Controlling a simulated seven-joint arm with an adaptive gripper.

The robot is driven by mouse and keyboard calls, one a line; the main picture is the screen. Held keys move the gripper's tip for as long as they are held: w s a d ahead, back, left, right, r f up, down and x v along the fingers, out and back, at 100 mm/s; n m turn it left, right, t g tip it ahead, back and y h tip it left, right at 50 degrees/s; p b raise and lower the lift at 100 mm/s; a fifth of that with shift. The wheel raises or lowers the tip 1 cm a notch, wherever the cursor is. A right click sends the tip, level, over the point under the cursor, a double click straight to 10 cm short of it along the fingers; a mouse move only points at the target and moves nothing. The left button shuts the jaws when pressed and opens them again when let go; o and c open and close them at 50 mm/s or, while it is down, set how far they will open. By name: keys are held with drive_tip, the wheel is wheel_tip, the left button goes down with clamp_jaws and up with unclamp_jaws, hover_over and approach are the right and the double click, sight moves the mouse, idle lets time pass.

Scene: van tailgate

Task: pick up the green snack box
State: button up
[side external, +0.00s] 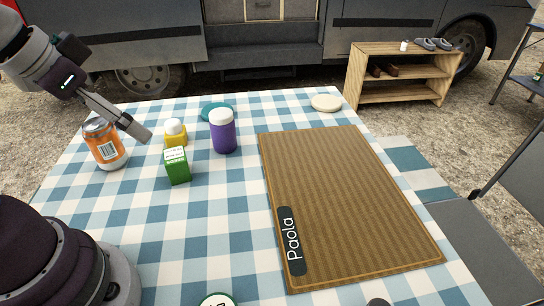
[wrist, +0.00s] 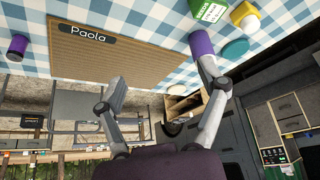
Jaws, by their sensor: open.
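The green snack box (side external: 177,167) stands upright on the checkered tablecloth, with a white upper part. In the wrist view the box (wrist: 208,9) is at the top edge, partly cut off. My gripper (side external: 140,132) is at the upper left in the side view, beside the orange can and to the left of the box, apart from it. In the wrist view the fingers of my gripper (wrist: 160,65) are spread wide, with nothing held between them. The right finger overlaps the purple bottle. One finger is hard to make out in the side view.
An orange can (side external: 106,146), a yellow bottle with a white cap (side external: 175,133), and a purple bottle (side external: 223,137) stand close around the box. A teal plate (side external: 211,106) lies behind. A brown mat marked Paola (side external: 350,200) covers the right. Cloth in front of the box is clear.

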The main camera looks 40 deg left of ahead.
drive_tip(key=n+g, duration=0.5)
drive_tip(key=n, duration=0.6)
approach(174, 155)
drive_tip(key=shift+a+f+n+g, duration=0.3)
drive_tip(key=shift+f, duration=0.55)
drive_tip(key=f, duration=0.9)
drive_tip(key=shift+w+d+f, duration=0.25)
drive_tip(key=shift+f, duration=0.15)
drive_tip(key=shift+c, duration=0.2)
drive_tip(key=c, duration=1.3)
